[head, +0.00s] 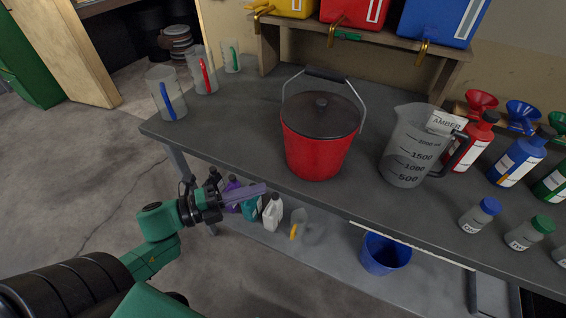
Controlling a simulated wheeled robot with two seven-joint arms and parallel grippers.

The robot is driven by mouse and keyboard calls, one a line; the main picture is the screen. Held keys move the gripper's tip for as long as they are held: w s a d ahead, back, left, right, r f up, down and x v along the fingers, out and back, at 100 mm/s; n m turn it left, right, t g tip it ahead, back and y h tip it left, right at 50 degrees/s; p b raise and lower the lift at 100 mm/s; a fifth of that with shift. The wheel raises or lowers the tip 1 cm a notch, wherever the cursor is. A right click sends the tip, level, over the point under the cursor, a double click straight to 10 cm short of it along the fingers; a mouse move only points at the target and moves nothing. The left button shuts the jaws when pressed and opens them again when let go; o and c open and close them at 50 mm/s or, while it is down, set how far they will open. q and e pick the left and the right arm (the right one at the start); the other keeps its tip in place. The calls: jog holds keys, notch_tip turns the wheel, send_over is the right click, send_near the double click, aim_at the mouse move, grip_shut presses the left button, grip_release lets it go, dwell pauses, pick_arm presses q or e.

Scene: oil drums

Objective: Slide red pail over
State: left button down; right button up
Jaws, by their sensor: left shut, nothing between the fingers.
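The red pail (315,152) stands upright on the grey table near its front edge. It has a dark lid (321,112) with a round knob and a raised metal handle with a black grip (327,74). My left gripper (262,188) is shut and empty, in front of the table's front edge and left of the pail, apart from it. Its arm comes in from the lower left. My right gripper is not in view.
A measuring jug (406,150) stands right of the pail, with bottles (517,160) beyond it. Clear jugs (166,98) stand at the table's left end. A shelf (371,48) with coloured containers runs behind. The tabletop (235,125) left of the pail is clear.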

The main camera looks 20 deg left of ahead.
pick_arm(q)
jog(key=p, duration=0.1)
send_near(312, 163)
jog(key=d, duration=0.3)
jog(key=w, duration=0.1)
jog(key=w+d+p, duration=0.1)
jog(key=shift+w+r, duration=0.2)
jog(key=shift+w, duration=0.15)
jog(key=shift+w+a+f, duration=0.1)
jog(key=shift+w, duration=0.25)
